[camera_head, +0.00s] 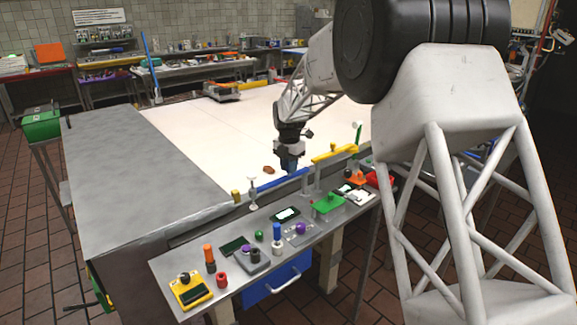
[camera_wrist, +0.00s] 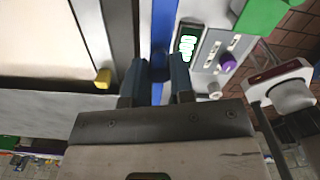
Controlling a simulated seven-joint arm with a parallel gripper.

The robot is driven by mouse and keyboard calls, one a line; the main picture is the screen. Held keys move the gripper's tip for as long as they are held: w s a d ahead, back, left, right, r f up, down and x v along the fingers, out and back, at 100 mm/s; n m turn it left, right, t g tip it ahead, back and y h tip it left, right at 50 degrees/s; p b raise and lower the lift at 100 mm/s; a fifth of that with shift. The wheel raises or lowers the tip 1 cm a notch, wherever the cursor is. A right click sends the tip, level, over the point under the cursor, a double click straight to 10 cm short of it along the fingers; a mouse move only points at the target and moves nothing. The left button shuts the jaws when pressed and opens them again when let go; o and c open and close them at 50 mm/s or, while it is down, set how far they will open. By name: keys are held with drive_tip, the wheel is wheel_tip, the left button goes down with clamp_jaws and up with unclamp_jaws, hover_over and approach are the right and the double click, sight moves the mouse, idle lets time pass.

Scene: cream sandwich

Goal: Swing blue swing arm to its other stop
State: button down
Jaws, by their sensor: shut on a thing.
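The blue swing arm (camera_head: 270,187) is a long flat bar lying along the back edge of the control panel in the head view. In the wrist view the blue swing arm (camera_wrist: 163,30) runs from the top edge down between my fingers. My gripper (camera_head: 291,168) comes down over the bar's right part, fingers pointing down. In the wrist view my gripper (camera_wrist: 160,88) is shut on the bar, one finger on each side. The part of the bar below the fingers is hidden. A small yellow peg (camera_head: 236,195) stands near the bar's left end; I cannot tell whether they touch.
A yellow bar (camera_head: 333,153) lies to the right of my gripper, with a green plate (camera_head: 328,204) in front. The control panel (camera_head: 173,261) carries several knobs, buttons and displays. The white table surface (camera_head: 215,126) behind is mostly clear. A white-topped post (camera_head: 252,184) stands by the blue bar.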

drive_tip(key=c, duration=1)
unclamp_jaws()
drive_tip(key=shift+r, duration=0.1)
drive_tip(key=shift+r, duration=3.85)
drive_tip(key=shift+s+d, duration=0.1)
